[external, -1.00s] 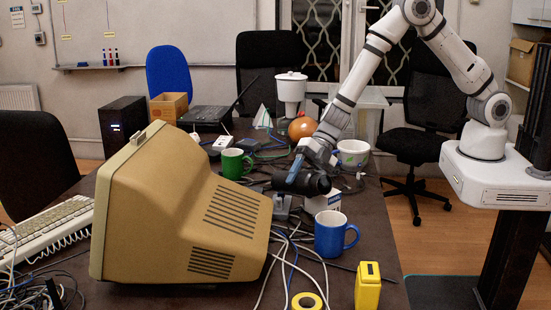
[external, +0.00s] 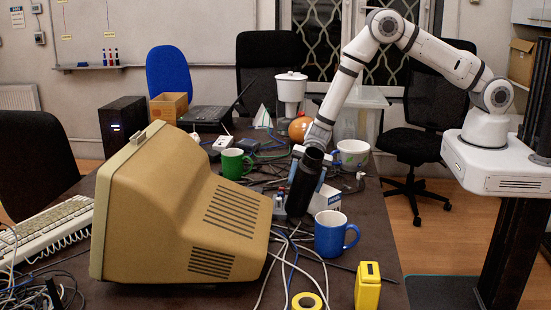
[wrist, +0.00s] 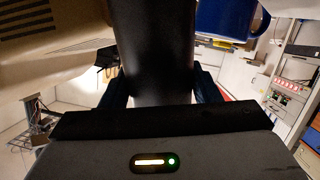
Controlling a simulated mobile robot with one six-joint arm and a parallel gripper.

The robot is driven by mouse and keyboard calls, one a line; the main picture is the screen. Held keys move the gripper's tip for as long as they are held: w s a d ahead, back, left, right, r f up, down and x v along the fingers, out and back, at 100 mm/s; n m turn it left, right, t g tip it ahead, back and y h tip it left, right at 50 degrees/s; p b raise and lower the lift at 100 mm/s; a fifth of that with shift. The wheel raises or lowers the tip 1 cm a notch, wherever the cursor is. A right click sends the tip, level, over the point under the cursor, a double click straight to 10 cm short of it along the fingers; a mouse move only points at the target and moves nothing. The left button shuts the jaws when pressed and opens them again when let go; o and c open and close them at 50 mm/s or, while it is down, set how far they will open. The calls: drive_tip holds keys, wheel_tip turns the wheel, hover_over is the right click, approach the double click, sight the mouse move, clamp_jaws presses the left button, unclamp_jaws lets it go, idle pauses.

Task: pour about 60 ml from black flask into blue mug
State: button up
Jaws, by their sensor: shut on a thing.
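My gripper is shut around the flask's body. In the wrist view the flask (wrist: 155,50) stands between the two dark fingers (wrist: 160,88). The blue mug (external: 331,236) stands upright on the table, just right of and nearer the camera than the flask, handle to the right. It also shows at the top of the wrist view (wrist: 222,18). The flask is apart from the mug. The contents of both are hidden.
A big beige monitor (external: 185,215) fills the left of the table (external: 372,245). A white box (external: 327,199) stands behind the mug.

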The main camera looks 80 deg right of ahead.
drive_tip(key=shift+w+r+m+y, duration=0.1)
drive_tip(key=shift+r+m+y, duration=0.7)
drive_tip(key=shift+r, duration=0.5)
drive_tip(key=shift+w+r+m+y, duration=0.1)
drive_tip(key=shift+r+m+y, duration=0.5)
drive_tip(key=shift+r+y, duration=0.5)
